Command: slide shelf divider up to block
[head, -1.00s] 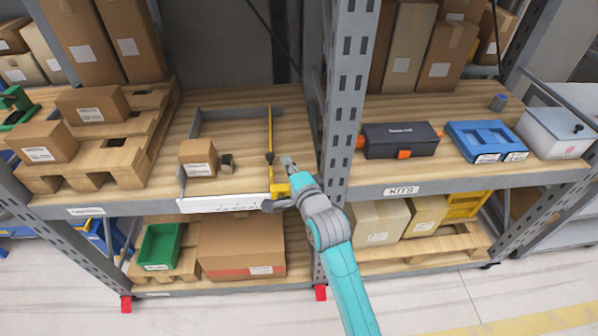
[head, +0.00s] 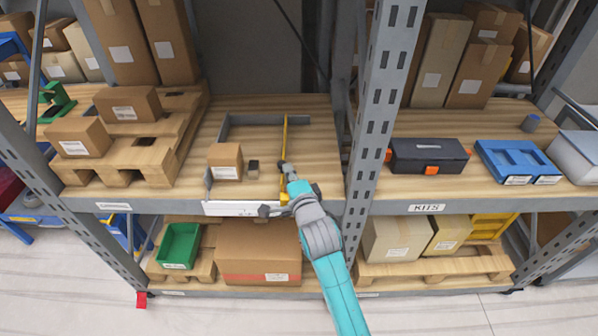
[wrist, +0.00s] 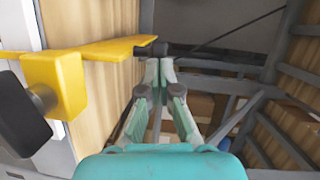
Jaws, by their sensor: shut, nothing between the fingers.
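The yellow shelf divider (head: 285,135) runs front to back on the wooden shelf, with a dark knob midway and a yellow front clamp; it also shows in the wrist view (wrist: 95,52). My gripper (head: 289,176) is at the divider's right side, near the dark knob. In the wrist view my fingers (wrist: 160,62) are shut and empty, their tips at the dark knob (wrist: 151,47); contact looks likely but is hard to confirm.
A grey frame (head: 255,120) and a white front strip (head: 240,208) bound the bay. A rack upright (head: 383,110) stands to the right. Bare shelf lies between divider and upright.

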